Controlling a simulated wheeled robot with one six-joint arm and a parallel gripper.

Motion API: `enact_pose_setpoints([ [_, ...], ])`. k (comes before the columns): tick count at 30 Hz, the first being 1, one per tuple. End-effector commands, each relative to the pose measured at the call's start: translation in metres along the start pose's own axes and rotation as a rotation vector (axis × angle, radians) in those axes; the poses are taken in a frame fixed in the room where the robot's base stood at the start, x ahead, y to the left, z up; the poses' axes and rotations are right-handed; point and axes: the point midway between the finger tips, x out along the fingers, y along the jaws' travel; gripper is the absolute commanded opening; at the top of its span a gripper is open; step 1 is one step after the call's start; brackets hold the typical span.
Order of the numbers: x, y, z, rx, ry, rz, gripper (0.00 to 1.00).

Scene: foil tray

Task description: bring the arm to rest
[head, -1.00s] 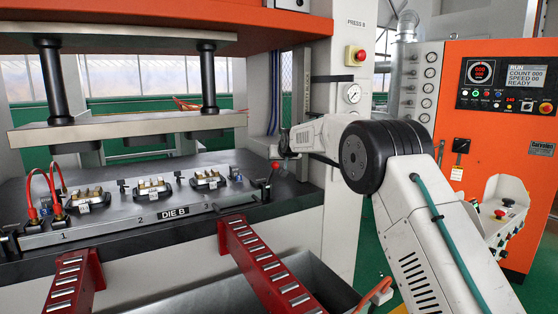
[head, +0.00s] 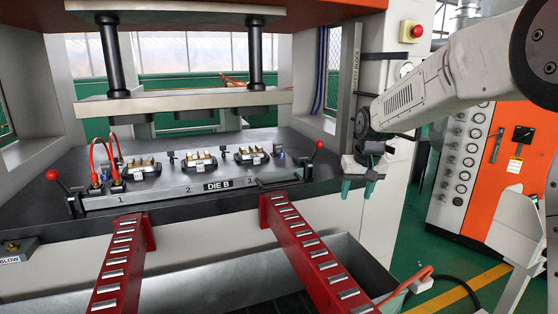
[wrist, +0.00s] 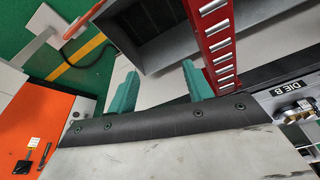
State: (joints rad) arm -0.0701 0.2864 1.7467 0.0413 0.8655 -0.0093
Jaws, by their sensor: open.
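My arm reaches in from the right in the head view. My gripper (head: 358,189) hangs at its end with teal fingers pointing down, apart from each other and with nothing between them. It is to the right of the die plate (head: 190,185), near the right red-knobbed lever, in front of the press's right column. In the wrist view the two teal fingers of my gripper (wrist: 160,90) are spread apart and empty, with the red roller rail beyond the right one.
Two red roller rails, left (head: 122,262) and right (head: 310,255), slope out from the press over a grey metal trough (head: 220,265). A red-knobbed lever (head: 312,165) stands close to my gripper. An orange control cabinet (head: 480,180) stands at the right. Green floor lies between.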

Motion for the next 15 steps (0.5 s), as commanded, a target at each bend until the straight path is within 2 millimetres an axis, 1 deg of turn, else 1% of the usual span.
enact_pose_setpoints([
  [1,-0.014,0.002,0.025,0.002,-0.026,0.003,0.51],
  [2,-0.021,0.004,0.039,0.003,-0.044,0.005,0.51],
  [3,-0.029,0.005,0.059,0.005,-0.069,0.007,0.51],
  [5,-0.042,0.008,0.088,0.008,-0.101,0.011,0.51],
  [6,-0.049,0.009,0.107,0.009,-0.122,0.013,0.51],
  [8,-0.06,0.011,0.136,0.012,-0.15,0.016,0.51],
  [9,-0.067,0.012,0.155,0.014,-0.168,0.017,0.51],
  [11,-0.076,0.013,0.183,0.017,-0.192,0.02,0.51],
  [12,-0.082,0.014,0.201,0.019,-0.207,0.022,0.51],
  [14,-0.089,0.016,0.228,0.021,-0.227,0.025,0.51],
  [15,-0.094,0.017,0.246,0.023,-0.237,0.027,0.51],
])
